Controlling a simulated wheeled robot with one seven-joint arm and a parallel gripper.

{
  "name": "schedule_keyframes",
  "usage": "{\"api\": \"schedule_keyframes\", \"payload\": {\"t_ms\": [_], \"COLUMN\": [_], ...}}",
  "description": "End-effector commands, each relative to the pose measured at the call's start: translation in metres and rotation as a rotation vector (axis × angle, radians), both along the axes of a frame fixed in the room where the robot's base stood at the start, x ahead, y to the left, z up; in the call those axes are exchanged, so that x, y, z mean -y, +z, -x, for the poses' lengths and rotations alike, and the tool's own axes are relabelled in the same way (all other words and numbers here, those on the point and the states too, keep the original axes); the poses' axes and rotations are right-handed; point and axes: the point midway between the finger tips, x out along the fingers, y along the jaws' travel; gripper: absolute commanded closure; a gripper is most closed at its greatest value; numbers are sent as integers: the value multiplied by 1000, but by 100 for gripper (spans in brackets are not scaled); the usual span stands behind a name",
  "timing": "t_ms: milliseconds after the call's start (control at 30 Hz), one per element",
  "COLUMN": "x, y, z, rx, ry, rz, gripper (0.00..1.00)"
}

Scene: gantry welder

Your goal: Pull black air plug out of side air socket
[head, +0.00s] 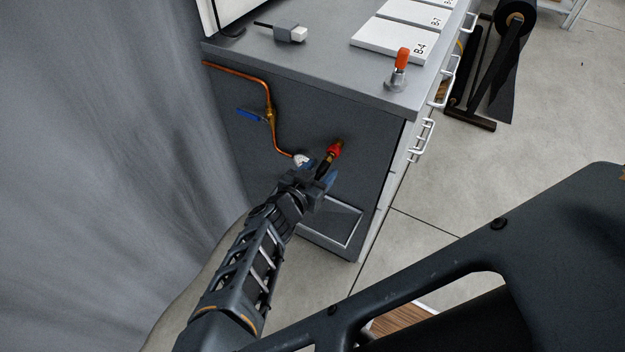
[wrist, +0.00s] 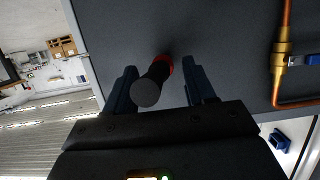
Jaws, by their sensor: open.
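The black air plug (head: 323,169) sits in the side air socket (head: 335,149), which has a red collar and stands out from the side panel of the grey cabinet. In the wrist view the plug's round black end (wrist: 147,92) faces the camera, with the red collar (wrist: 167,64) behind it. My gripper (wrist: 161,72) is open, with one finger on each side of the plug and visible gaps between. In the head view my gripper (head: 316,172) is at the plug and partly hides it.
A copper pipe (head: 235,70) with a blue-handled valve (head: 250,114) runs down the panel left of the socket. A grey curtain (head: 110,150) hangs at left. On the cabinet top (head: 330,65) stand an orange-topped item (head: 402,60) and white labelled plates (head: 390,42).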

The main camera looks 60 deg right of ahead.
Motion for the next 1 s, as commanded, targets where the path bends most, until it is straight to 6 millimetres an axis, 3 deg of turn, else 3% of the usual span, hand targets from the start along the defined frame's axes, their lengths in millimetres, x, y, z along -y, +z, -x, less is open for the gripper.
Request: {"api": "schedule_keyframes", "payload": {"t_ms": [333,900,1000], "x": [4,4,4], "y": [-1,-1,-1], "z": [0,0,0], "rx": [0,0,0], "ry": [0,0,0], "rz": [0,0,1], "gripper": [46,100,100]}}
